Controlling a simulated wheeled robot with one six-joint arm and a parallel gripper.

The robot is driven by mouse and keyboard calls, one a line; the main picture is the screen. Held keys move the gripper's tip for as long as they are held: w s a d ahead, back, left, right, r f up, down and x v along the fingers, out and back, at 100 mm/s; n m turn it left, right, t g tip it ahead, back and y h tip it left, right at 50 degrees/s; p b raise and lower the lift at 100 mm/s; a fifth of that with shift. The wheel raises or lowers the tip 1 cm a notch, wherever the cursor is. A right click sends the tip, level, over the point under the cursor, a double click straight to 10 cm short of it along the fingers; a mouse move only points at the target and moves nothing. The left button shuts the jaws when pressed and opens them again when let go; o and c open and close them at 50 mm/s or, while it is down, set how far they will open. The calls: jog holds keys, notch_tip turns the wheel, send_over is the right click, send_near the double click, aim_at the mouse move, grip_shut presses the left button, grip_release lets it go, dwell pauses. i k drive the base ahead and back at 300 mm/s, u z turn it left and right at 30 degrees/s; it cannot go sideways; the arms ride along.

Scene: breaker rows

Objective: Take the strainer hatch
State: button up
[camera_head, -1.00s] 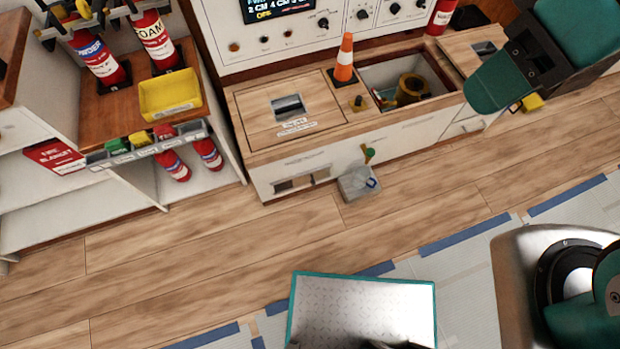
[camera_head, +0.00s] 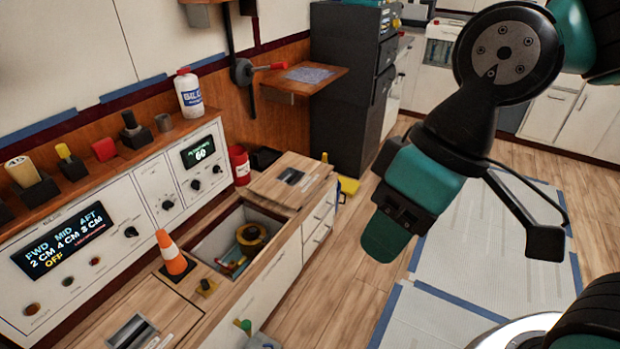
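Two wooden hatch panels with dark recessed pulls show on the low counter. One panel (camera_head: 290,182) lies beyond the open well (camera_head: 207,240); the other panel (camera_head: 140,322) is at the near end, cut by the bottom edge. I cannot read a label to tell which is the strainer hatch. The open well holds a yellow-brown round fitting (camera_head: 252,235). My gripper (camera_head: 385,238) hangs in the air right of the counter, apart from both panels, with its teal end pointing down. Its finger gap is not visible, and nothing shows held in it.
An orange cone (camera_head: 172,254) stands beside the well. A control panel (camera_head: 100,235) rises behind the counter. A red container (camera_head: 239,164) stands by the far panel. A dark cabinet (camera_head: 345,85) is farther back. Wooden floor (camera_head: 345,310) is clear right of the counter.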

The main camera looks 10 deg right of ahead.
aim_at(291, 180)
jog(key=u, duration=0.55)
jog(key=k, duration=0.65)
jog(key=z, duration=0.15)
jog(key=i, duration=0.55)
jog(key=z, duration=1.25)
jog(key=i, duration=2.15)
jog(key=u, duration=1.45)
jog(key=i, duration=0.55)
jog(key=u, duration=0.55)
